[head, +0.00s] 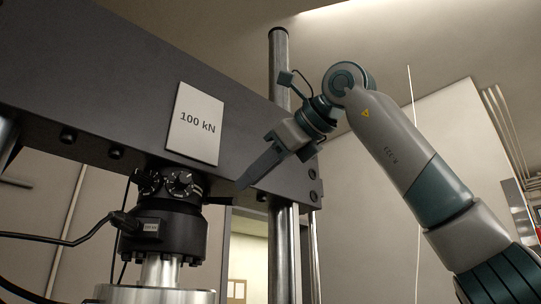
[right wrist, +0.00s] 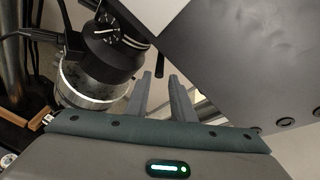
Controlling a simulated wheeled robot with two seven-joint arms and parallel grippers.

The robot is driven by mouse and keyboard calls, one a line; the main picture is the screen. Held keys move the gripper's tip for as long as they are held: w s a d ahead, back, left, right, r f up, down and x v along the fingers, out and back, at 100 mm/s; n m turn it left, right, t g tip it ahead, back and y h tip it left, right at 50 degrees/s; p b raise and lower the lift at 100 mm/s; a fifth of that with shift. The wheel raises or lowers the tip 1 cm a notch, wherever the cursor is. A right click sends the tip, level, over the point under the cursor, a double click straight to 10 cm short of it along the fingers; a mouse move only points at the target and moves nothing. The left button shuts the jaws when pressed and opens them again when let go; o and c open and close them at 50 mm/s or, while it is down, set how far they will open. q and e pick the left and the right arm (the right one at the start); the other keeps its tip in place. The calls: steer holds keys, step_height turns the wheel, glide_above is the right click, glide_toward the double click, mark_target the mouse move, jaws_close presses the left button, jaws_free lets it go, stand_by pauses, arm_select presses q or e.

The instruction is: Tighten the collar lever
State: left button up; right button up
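The black collar (head: 165,185) sits at the top of the load cell, under the dark crosshead. Its short black lever (head: 218,200) sticks out to the right. In the right wrist view the lever (right wrist: 160,65) shows as a thin dark bar just beyond my fingertips. My right gripper (head: 241,186) is near the lever's outer end, its fingers pointing down and left. In the right wrist view the two fingers (right wrist: 161,75) stand apart with a gap between them and nothing held. Whether they touch the lever cannot be told. My left gripper is not in view.
A steel column (head: 281,240) stands just right of the fingers. A black cable (head: 50,238) runs left from the load cell (head: 160,236).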

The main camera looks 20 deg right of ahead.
mark_target(219, 198)
steer(key=p+x, duration=0.1)
steer(key=x, duration=0.5)
steer(key=shift+w+p, duration=0.3)
steer(key=shift+p, duration=0.05)
steer(key=shift+a, duration=0.15)
jaws_close()
